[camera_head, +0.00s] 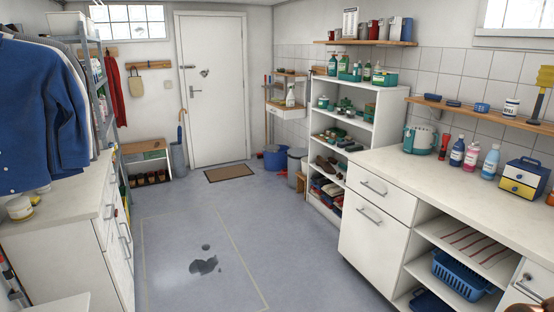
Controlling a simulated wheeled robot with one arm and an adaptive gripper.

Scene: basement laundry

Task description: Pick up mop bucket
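A blue bucket (272,160), which looks like the mop bucket, stands on the floor at the back, right of the white door. It is upright and far from me. A grey bin (295,166) stands close to its right and hides part of that side. What is inside the bucket is too small to tell.
A brown doormat (229,173) lies before the door (212,90). White cabinets flank the aisle, with a long counter (450,185) right and a white shelf unit (375,125) behind it.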

